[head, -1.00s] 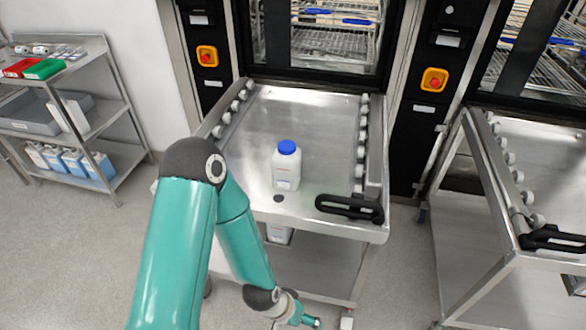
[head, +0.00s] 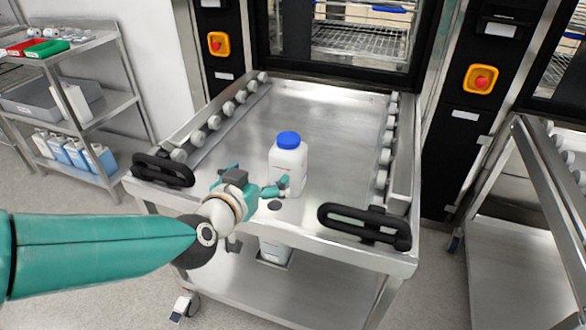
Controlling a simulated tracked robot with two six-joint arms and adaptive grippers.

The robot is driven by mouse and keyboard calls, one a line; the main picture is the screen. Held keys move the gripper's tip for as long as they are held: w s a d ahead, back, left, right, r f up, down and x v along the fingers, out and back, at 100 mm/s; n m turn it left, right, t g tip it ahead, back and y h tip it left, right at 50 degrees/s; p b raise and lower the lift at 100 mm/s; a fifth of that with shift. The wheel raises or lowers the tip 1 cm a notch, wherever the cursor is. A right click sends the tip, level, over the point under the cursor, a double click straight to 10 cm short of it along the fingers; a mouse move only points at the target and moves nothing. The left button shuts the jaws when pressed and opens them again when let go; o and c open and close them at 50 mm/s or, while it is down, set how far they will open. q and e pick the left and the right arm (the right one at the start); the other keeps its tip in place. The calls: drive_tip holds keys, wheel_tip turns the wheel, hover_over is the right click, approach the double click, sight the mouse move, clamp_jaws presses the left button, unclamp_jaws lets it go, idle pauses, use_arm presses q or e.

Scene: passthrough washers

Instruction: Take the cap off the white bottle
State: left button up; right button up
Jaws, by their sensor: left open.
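The white bottle (head: 288,168) stands upright on the steel trolley top (head: 335,125), near its front edge. Its blue cap (head: 289,140) sits on the neck. My left gripper (head: 262,180) is open just left of the bottle, below cap height. One finger reaches across the front of the bottle's lower body; I cannot tell whether it touches. The other finger shows behind and to the left. My right gripper is not in view.
Black handles stand at the trolley's front left (head: 163,169) and front right (head: 364,224). Roller rails line both sides. A washer (head: 362,40) stands behind. A second trolley (head: 540,200) is at right, a shelf rack (head: 100,115) at left. The trolley top behind the bottle is clear.

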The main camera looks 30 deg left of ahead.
sight(284, 150)
use_arm(q)
drive_tip(key=x, duration=0.7)
drive_tip(key=d+x, duration=0.1)
drive_tip(key=x, duration=0.2)
drive_tip(key=shift+w+a+f, duration=0.1)
drive_tip(key=shift+w+f, duration=0.1)
drive_tip(key=shift+f, duration=0.05)
drive_tip(key=shift+x, duration=3)
drive_tip(key=c, duration=1.3)
drive_tip(key=shift+r, duration=0.1)
drive_tip(key=shift+a+r+p, duration=0.1)
drive_tip(key=shift+r+p, duration=0.25)
drive_tip(key=shift+r, duration=0.2)
wheel_tip(284, 150, up, 19)
drive_tip(key=p, duration=0.9)
drive_tip(key=shift+f, duration=0.1)
